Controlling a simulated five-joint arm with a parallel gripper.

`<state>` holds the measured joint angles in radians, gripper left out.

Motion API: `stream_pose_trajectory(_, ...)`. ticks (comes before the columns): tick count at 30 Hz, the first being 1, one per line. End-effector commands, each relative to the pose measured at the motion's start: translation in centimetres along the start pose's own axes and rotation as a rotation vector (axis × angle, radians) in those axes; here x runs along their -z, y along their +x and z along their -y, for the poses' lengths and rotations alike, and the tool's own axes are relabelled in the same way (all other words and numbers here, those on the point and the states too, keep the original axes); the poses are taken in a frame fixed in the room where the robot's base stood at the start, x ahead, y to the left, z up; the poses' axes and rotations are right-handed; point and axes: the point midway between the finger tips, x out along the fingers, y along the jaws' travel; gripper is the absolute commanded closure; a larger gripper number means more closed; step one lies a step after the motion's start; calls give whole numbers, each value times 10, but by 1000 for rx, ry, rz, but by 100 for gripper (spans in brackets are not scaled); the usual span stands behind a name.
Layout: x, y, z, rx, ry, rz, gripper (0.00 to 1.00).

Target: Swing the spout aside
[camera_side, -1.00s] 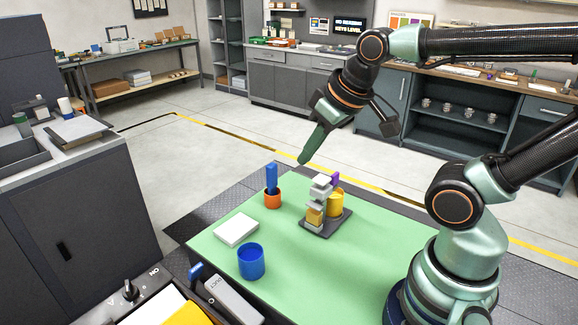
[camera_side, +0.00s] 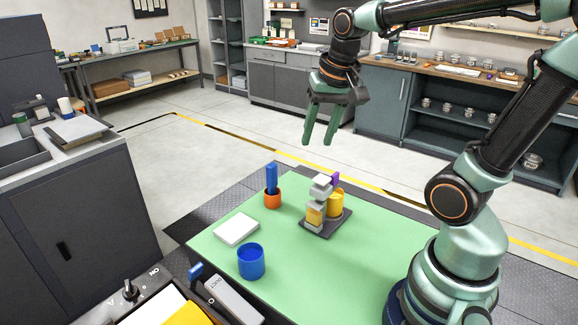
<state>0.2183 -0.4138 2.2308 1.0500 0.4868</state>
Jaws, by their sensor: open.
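The ink unit (camera_side: 316,216) stands on a dark base plate on the green mat (camera_side: 290,270). It has a stacked grey and white body with an amber part low at its front. A yellow cylinder (camera_side: 336,201) stands behind it to the right. A small purple piece (camera_side: 336,179) shows at its top, partly hidden by the white top block; I cannot tell for certain which part is the spout. My gripper (camera_side: 317,142) is open and empty, pointing down, above and apart from the unit.
A white flat block (camera_side: 236,230) and a blue cup (camera_side: 251,261) are on the mat at the left. The mat's front right is clear.

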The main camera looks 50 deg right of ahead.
Motion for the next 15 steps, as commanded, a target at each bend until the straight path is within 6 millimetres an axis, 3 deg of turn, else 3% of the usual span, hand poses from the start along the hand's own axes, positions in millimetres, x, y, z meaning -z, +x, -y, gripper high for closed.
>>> stream_pose_trajectory(6, 46, 17, -46, -139, 563, 118, 56)
stream_pose_trajectory(10, 60, 25, -65, -197, 778, 153, 56)
stream_pose_trajectory(15, 66, 30, -76, -230, 892, 170, 56)
